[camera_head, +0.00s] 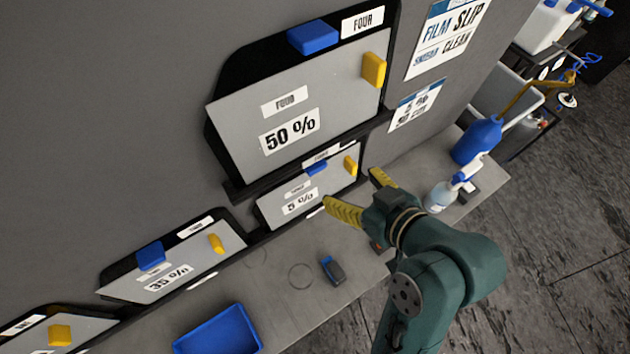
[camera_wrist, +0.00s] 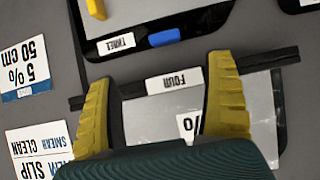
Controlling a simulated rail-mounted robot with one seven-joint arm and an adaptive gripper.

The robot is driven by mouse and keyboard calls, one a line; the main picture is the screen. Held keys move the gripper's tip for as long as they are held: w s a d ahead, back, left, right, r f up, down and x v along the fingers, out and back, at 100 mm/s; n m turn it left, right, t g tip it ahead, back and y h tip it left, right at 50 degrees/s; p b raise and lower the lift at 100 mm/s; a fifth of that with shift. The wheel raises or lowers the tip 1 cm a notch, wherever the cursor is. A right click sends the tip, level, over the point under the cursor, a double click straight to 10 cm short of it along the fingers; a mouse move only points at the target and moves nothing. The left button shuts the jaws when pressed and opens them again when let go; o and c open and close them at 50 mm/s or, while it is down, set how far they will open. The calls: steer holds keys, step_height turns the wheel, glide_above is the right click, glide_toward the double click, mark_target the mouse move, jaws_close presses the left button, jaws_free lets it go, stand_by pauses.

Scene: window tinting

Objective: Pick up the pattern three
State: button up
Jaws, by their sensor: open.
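Pattern three (camera_head: 275,206) is a grey sheet marked 5 %, leaning against the dark wall on a black backing below pattern four. It has a blue tab (camera_head: 316,168) and a yellow tab (camera_head: 350,165). My gripper (camera_head: 350,190) is open and empty, just right of and in front of pattern three in the head view. In the wrist view pattern three (camera_wrist: 145,12) shows upside down at the top, beyond my fingertips (camera_wrist: 160,70). Its THREE label (camera_wrist: 115,43) and blue tab (camera_wrist: 164,38) are clear there. Pattern four's label (camera_wrist: 174,80) lies between the fingers.
Pattern four (camera_head: 335,100), marked 50 %, hangs above; the 35 % pattern (camera_head: 205,260) stands to the left. A blue tray (camera_head: 218,332) and a small dark-blue tool (camera_head: 332,269) lie on the grey bench. A spray bottle (camera_head: 440,195) and blue jug (camera_head: 478,140) stand right of my gripper.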

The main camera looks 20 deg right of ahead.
mark_target(319, 170)
steer(key=x, duration=0.8)
steer(key=shift+w+a+r+p, duration=0.1)
steer(key=shift+w+p, duration=0.05)
steer(key=shift+p, duration=0.2)
steer(key=x, duration=0.3)
steer(key=p+x, duration=0.1)
steer(key=x, duration=0.1)
steer(key=shift+a, duration=0.25)
steer(key=c, duration=1.2)
steer(key=shift+c, duration=0.8)
